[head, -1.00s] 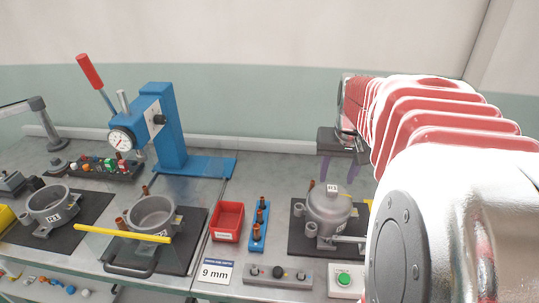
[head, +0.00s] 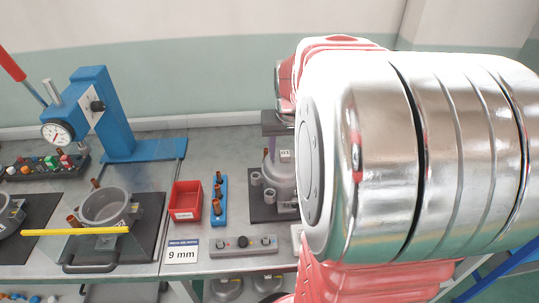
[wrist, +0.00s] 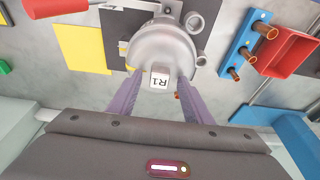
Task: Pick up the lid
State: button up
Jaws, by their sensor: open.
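The lid (wrist: 160,48) is a grey metal dome with a small white block marked R1 (wrist: 160,79) on top. It sits on a compressor body on a dark mat. It also shows in the head view (head: 279,175), partly hidden by my arm. In the wrist view my gripper (wrist: 159,84) is open, with its two purple fingers on either side of the block. I cannot tell whether they touch the block or the lid. In the head view my arm hides much of the gripper.
A red bin (head: 186,202) and a blue holder with copper pieces (head: 218,202) stand left of the lid. An open pot (head: 105,208) with a yellow bar (head: 75,232) in front and a blue press (head: 105,115) are farther left. A yellow sheet (wrist: 82,48) lies near the lid.

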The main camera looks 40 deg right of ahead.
jog(key=shift+c, duration=0.7)
grip_shut()
